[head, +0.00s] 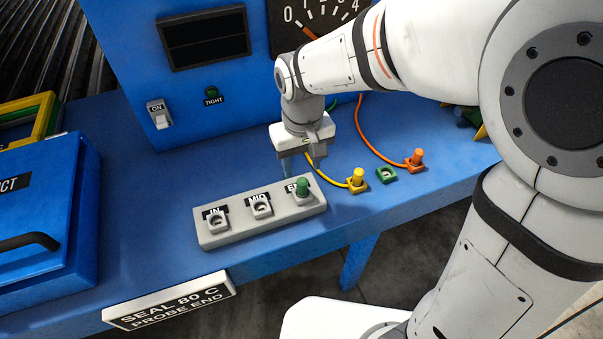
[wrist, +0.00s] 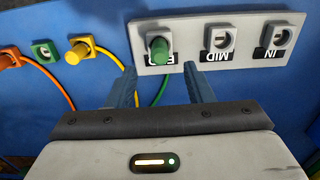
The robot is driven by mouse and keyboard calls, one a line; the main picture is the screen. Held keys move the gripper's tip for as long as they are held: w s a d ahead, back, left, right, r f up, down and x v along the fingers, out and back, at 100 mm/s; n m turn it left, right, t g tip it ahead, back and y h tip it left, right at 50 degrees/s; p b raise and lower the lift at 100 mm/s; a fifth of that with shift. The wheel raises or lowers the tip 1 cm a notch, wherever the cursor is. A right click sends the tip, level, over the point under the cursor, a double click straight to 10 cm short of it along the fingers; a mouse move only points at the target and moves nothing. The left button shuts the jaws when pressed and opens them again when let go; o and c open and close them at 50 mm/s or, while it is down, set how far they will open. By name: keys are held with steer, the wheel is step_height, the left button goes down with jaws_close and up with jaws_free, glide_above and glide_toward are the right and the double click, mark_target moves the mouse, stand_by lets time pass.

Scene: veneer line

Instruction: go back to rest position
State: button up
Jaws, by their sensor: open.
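My gripper (head: 298,163) is open, and its two fingers also show in the wrist view (wrist: 161,75). A green plug (head: 303,187) sits upright in the strip's END socket and also shows in the wrist view (wrist: 157,50). It is just beyond the fingertips in the wrist view. A green cable (wrist: 155,92) runs from it toward my gripper. The MID socket (head: 261,207) and IN socket (head: 216,222) are empty.
A yellow plug (head: 357,178) and an orange plug (head: 415,158) stand in holders right of my gripper, with an empty green holder (head: 387,174) between them. The blue panel (head: 185,80) rises behind. A blue box (head: 38,215) stands at the left.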

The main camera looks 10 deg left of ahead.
steer(key=shift+r, duration=0.85)
